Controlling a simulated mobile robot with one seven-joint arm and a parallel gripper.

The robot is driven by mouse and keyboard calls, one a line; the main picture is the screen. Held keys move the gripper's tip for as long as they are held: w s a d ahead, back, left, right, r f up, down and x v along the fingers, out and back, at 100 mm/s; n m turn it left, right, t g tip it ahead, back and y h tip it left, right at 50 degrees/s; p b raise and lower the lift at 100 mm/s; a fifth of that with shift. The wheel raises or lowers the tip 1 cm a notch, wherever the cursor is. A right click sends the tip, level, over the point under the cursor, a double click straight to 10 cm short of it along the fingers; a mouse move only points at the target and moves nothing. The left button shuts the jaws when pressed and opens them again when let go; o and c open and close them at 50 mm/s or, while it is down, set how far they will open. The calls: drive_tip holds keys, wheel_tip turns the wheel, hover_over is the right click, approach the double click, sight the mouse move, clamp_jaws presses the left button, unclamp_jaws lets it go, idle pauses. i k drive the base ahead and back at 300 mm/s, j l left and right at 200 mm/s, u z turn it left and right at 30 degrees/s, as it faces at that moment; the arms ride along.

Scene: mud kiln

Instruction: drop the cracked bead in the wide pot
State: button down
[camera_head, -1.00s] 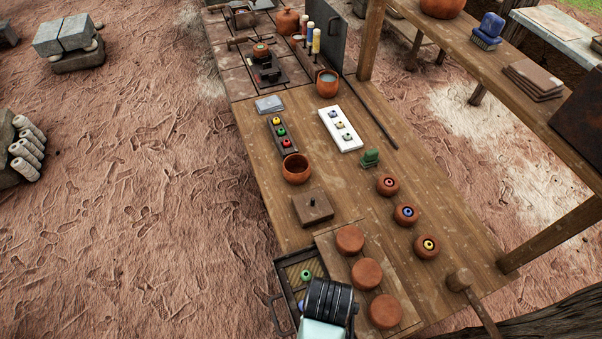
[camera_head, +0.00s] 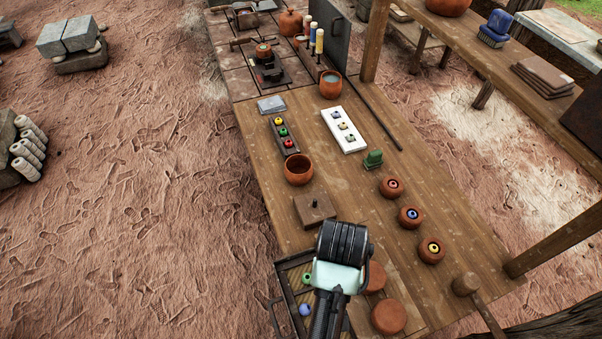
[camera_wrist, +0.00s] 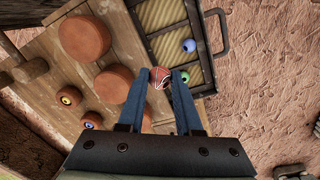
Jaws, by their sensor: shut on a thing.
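My gripper (camera_wrist: 167,73) is shut on a red bead (camera_wrist: 160,79) with pale crack-like lines, seen between the blue fingertips in the wrist view. In the head view my arm hides the bead and fingers. The wide pot appears to be the open, empty terracotta bowl (camera_head: 299,171), standing on the bench beyond my arm, apart from the gripper. An open drawer (camera_wrist: 220,43) lies beside and below the held bead. It holds a blue bead (camera_wrist: 189,45) and a green bead (camera_wrist: 182,76).
Round clay discs (camera_head: 388,317) lie on a board beside the drawer. A square lidded block (camera_head: 315,208) stands between my arm and the bowl. Small clay cups with beads (camera_head: 409,217) line the right. A bead rack (camera_head: 285,135) and white tray (camera_head: 344,130) lie beyond.

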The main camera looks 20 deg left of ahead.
sight(304, 178)
drive_tip(key=i+j, duration=0.15)
drive_tip(key=j, duration=0.3)
drive_tip(key=i+j, duration=0.1)
drive_tip(key=j, duration=0.3)
drive_tip(key=i+j, duration=0.15)
drive_tip(key=j, duration=0.3)
drive_tip(key=i+l, duration=0.25)
drive_tip(key=i, duration=0.25)
drive_tip(key=i+l, duration=0.25)
drive_tip(key=i, duration=0.3)
